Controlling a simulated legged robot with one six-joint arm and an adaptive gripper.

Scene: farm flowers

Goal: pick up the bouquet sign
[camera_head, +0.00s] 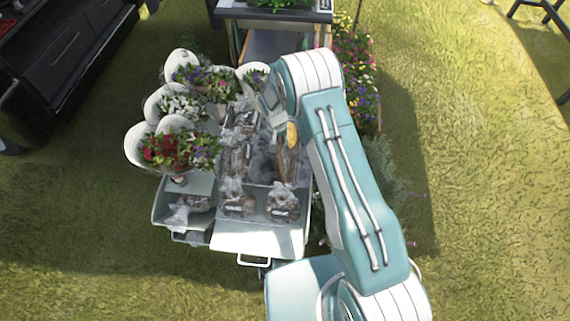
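I cannot clearly make out a bouquet sign. Bouquets in white holders stand at the left of a pale cart; one bouquet has red and purple flowers (180,148), and others are white (180,105) or mixed purple and pink (215,84). My arm reaches up from the bottom right, and its far end bends down over the cart's back right part. A small yellow-orange piece shows beside the arm. My gripper's fingers cannot be told apart from the grey, cluttered area below the arm, so their state and contents are unclear.
The cart (258,240) carries several clear-wrapped bags, including one at the front right (283,205). A stand (272,14) is behind it. A flower bed (358,75) runs behind my arm. A dark cabinet (62,55) is top left. Open grass (490,200) lies right.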

